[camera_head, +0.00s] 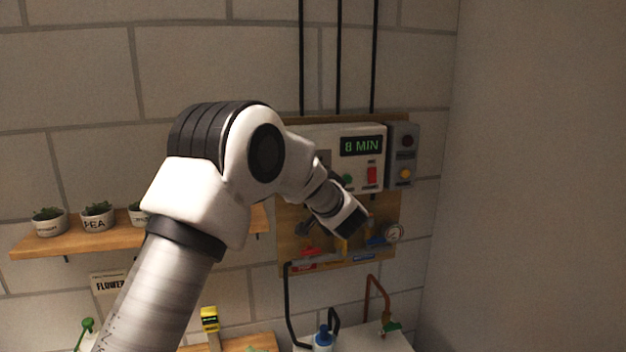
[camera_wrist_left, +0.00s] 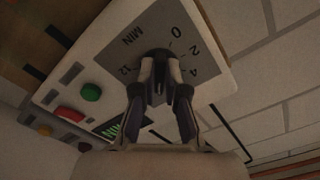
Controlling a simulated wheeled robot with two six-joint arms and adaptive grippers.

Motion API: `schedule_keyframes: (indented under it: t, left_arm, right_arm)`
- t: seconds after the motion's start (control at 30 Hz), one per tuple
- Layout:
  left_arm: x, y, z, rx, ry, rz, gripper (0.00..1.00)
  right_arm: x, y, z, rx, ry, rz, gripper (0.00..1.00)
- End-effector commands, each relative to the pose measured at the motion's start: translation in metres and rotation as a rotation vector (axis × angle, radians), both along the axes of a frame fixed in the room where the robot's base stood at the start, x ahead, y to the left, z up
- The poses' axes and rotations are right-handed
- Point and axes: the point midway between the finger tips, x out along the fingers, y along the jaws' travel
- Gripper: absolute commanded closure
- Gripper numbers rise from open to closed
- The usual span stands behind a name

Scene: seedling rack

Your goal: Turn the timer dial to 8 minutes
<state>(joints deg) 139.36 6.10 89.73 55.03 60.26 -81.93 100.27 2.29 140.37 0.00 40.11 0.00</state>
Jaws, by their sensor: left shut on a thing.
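The timer dial (camera_wrist_left: 157,56) is a dark knob on a grey scale plate (camera_wrist_left: 205,65) with 0, 2, 4, 12 and MIN readable in the left wrist view. My left gripper (camera_wrist_left: 161,70) is shut on the dial, one finger on each side. The fingers hide the lower part of the scale, and I cannot make out a pointer. In the head view the timer box's display (camera_head: 361,146) reads 8 MIN in green. My left arm covers the dial there, and the fingers cannot be made out. My right gripper is not in view.
The white box also carries a red switch (camera_head: 372,175) and a green button (camera_wrist_left: 91,92). A grey box with a yellow button (camera_head: 405,174) is to its right. A shelf (camera_head: 30,243) with small pots is at left.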

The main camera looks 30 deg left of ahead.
Motion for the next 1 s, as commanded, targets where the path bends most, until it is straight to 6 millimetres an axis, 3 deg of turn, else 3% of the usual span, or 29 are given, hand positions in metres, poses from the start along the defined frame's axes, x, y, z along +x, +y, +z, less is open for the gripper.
schedule_keyframes:
  t: [0.27, 0.37, 0.73, 1.0]
  left_arm:
    - [0.001, 0.0, 0.007, 0.005, -0.011, 0.0, 1.0]
    - [0.001, 0.0, 0.006, 0.006, -0.01, -0.001, 0.64]
    - [-0.002, -0.004, 0.003, 0.002, -0.004, -0.001, 0.64]
    - [-0.039, -0.048, 0.003, 0.006, -0.002, -0.004, 0.64]
  right_arm:
    - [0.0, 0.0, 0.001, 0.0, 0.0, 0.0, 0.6]
    - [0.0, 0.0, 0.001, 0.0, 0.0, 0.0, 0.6]
    - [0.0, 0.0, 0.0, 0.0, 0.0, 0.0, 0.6]
    - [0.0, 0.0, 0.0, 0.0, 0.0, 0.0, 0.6]
